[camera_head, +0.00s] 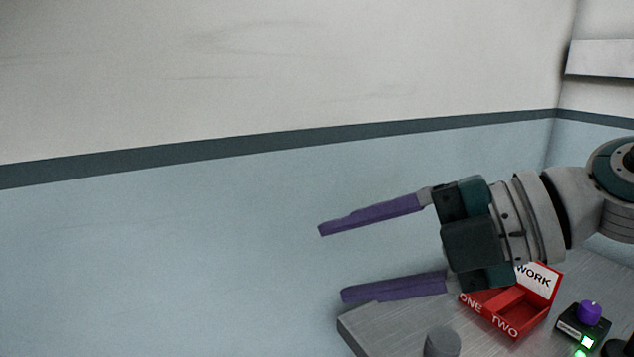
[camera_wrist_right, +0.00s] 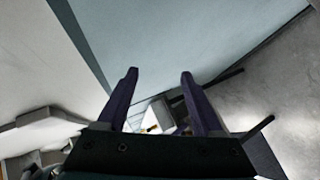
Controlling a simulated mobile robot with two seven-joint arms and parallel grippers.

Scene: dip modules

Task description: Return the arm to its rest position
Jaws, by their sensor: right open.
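My right gripper (camera_head: 385,252) reaches in from the right in the head view. Its two long purple fingers are spread wide apart with nothing between them. It is raised above the left end of a grey table (camera_head: 385,325). In the right wrist view the same gripper (camera_wrist_right: 158,75) shows both fingers apart and empty, with wall and floor beyond. My left gripper is in neither view.
On the table, partly behind my right gripper, is a red tray (camera_head: 505,320) marked ONE and TWO, with a WORK label. Right of it is a dark box (camera_head: 570,325) with a purple knob (camera_head: 588,312) and green light. A grey cylinder (camera_head: 442,343) stands at the front.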

